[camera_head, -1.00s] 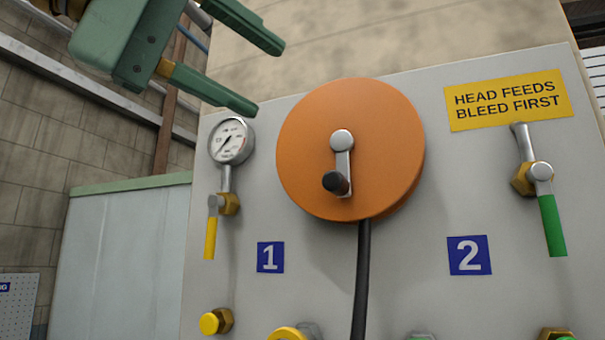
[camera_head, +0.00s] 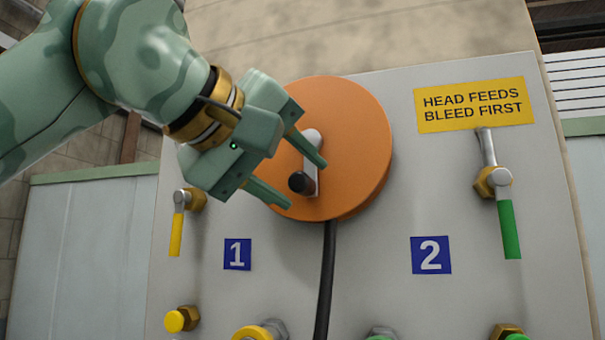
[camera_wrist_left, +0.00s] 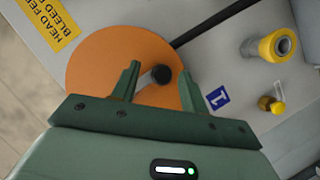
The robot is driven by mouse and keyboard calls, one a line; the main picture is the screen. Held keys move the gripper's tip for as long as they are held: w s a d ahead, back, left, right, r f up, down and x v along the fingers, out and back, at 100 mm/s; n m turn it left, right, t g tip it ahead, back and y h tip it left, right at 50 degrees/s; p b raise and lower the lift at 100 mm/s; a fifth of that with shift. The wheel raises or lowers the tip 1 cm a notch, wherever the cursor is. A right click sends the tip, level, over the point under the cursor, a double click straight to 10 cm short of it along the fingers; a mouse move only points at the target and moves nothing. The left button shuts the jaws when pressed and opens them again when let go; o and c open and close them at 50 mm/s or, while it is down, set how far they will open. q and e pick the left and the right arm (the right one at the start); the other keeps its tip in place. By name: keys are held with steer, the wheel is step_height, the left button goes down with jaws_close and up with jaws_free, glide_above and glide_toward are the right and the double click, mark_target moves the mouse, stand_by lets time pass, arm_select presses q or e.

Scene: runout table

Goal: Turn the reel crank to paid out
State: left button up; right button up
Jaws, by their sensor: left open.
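The orange reel (camera_head: 355,150) is mounted on the grey panel, with a black hose hanging from its bottom. Its metal crank arm (camera_head: 311,178) runs from the hub down to a black knob (camera_head: 300,182) at its lower end. My left gripper (camera_head: 307,187) is open in front of the reel, one finger above and right of the knob, the other below and left. In the left wrist view the knob (camera_wrist_left: 161,74) shows between the two open fingers (camera_wrist_left: 158,78), near their tips. Whether a finger touches it I cannot tell. My right gripper is out of view.
The grey panel (camera_head: 385,290) carries a yellow-handled valve (camera_head: 177,235) at left and a green-handled valve (camera_head: 509,230) at right. Blue number plates 1 (camera_head: 237,254) and 2 (camera_head: 431,255) sit below the reel. A yellow sign (camera_head: 475,105) is at upper right. The black hose (camera_head: 325,280) hangs below.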

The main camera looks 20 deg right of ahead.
arm_select(q)
steer(key=shift+x, duration=1.3)
steer(key=shift+w+a, duration=0.1)
steer(key=shift+a, duration=0.05)
jaws_close()
